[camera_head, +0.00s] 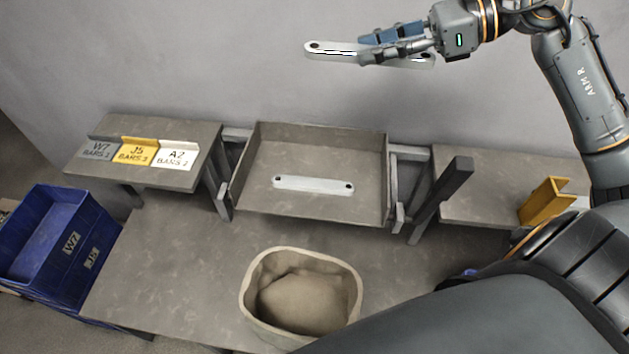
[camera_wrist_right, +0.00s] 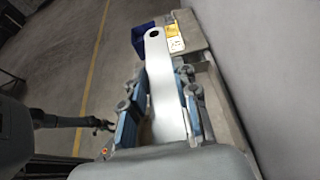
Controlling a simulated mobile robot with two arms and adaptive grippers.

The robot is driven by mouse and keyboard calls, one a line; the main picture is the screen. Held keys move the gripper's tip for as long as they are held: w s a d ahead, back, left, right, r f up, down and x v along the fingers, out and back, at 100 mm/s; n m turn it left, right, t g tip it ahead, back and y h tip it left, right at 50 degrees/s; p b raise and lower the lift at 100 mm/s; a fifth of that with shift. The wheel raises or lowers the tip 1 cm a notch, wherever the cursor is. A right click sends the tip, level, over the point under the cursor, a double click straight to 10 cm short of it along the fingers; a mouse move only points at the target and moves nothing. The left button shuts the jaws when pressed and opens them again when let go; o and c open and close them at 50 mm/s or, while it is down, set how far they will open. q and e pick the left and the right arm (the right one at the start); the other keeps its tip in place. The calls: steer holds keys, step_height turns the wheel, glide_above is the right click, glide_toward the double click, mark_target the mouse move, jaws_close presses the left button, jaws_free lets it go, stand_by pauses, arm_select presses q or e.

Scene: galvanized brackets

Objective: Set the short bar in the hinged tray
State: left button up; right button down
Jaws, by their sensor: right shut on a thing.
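My right gripper (camera_head: 400,48) is shut on a pale metal bar (camera_head: 335,48) with a hole near each end. It holds the bar high above the back of the bench, roughly level. In the right wrist view the bar (camera_wrist_right: 157,65) sticks out between the blue finger pads. Another pale bar (camera_head: 312,183) with end holes lies flat in the grey hinged tray (camera_head: 340,148). I cannot tell which bar is shorter. What seems to be my left gripper (camera_wrist_right: 104,125) shows small in the right wrist view, its jaws unclear.
Signs for W7, J5 and A2 (camera_head: 176,157) stand on the left shelf (camera_head: 190,178). A blue crate (camera_head: 75,245) is at far left. A beige sack-like bin (camera_head: 350,275) stands before the tray. A yellow bracket (camera_head: 545,200) and dark upright post (camera_head: 445,190) are at right.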

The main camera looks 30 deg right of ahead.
arm_select(q)
steer(key=w+d+t+b, duration=0.1)
steer(key=w+d+b, duration=0.1)
steer(key=w+b, duration=1.45)
arm_select(e)
step_height(320, 180, down, 19)
steer(key=b, duration=0.1)
steer(key=w+a+f, duration=0.1)
steer(key=w+f, duration=0.2)
steer(key=w, duration=0.1)
steer(key=w+a+f+p, duration=0.1)
steer(key=w+a+f, duration=0.1)
steer(key=w+f, duration=0.1)
steer(key=w+a+f+p, duration=0.1)
steer(key=w+f, duration=0.1)
steer(key=w, duration=0.3)
steer(key=shift+w+a+f, duration=0.3)
steer(key=shift+w+f, duration=0.05)
steer(key=shift+f, duration=0.05)
steer(key=f, duration=0.4)
steer(key=shift+w+a, duration=0.15)
steer(key=shift+w, duration=0.15)
arm_select(q)
steer(key=s+f, duration=0.6)
steer(key=shift+f, duration=0.35)
arm_select(e)
steer(key=shift+r, duration=0.1)
arm_select(q)
steer(key=shift+s+a, duration=0.1)
